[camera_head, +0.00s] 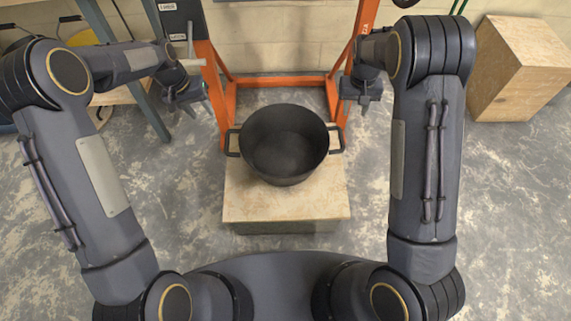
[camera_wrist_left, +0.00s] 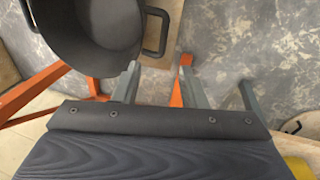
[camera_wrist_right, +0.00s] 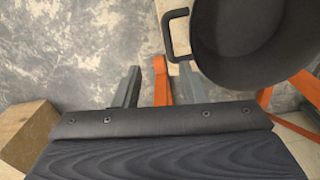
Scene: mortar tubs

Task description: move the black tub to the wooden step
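The black tub (camera_head: 284,143) stands upright on a pale plywood-topped block (camera_head: 285,203) in the middle of the head view. It looks empty, with one handle on its left and one on its right. My left gripper (camera_head: 187,101) is open and empty, up and left of the left handle. In the left wrist view the tub (camera_wrist_left: 100,40) and a handle (camera_wrist_left: 157,30) show beyond the fingers. My right gripper (camera_head: 362,97) is open and empty, up and right of the right handle. In the right wrist view a handle (camera_wrist_right: 178,35) shows beyond the fingers. Neither gripper touches the tub.
An orange frame (camera_head: 280,81) stands just behind the tub, its posts near both grippers. A wooden box (camera_head: 520,68) stands on the floor at the far right. A bench with grey-blue legs (camera_head: 148,112) is at the left. Floor is clear right of the block.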

